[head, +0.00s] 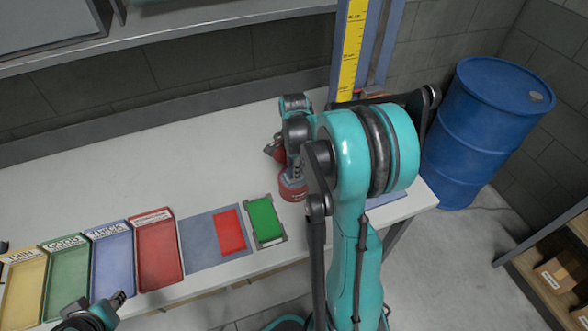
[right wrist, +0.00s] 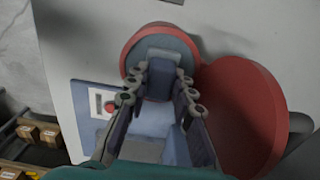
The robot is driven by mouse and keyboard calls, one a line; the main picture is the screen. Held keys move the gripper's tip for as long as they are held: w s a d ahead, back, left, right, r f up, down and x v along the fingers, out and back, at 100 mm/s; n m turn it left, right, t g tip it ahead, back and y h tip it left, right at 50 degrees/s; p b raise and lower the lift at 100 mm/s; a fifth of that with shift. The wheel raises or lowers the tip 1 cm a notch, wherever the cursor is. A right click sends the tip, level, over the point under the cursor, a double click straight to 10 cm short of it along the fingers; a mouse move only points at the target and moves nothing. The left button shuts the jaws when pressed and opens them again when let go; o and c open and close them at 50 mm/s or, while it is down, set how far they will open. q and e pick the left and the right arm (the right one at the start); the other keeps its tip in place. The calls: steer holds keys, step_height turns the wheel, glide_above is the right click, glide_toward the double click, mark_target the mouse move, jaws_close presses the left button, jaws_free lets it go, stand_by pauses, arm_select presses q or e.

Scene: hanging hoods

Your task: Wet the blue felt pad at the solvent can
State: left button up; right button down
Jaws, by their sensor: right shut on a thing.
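My right gripper (right wrist: 158,85) points down at the table, its fingers shut on a blue-grey block that looks like the blue felt pad (right wrist: 157,82). In the right wrist view the block overlaps a round red can with a grey-blue top, seemingly the solvent can (right wrist: 131,52). I cannot tell whether they touch. In the head view a low red can (head: 292,190) stands under my right gripper (head: 297,172), which the arm partly hides; the pad does not show there. My left gripper (head: 118,299) is at the lower left, above the table's front edge; its jaw opening is unclear.
A second, larger red object (right wrist: 245,115) stands close to the right gripper. Yellow, green, blue and red trays (head: 158,250) line the front left. A red pad (head: 230,232) and a green pad (head: 265,219) lie beside them. A blue barrel (head: 480,135) stands off the table's right end.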

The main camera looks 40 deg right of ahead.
steer(key=shift+r, duration=0.1)
steer(key=shift+r+p, duration=2.6)
steer(key=shift+r, duration=0.85)
steer(key=shift+f, duration=0.1)
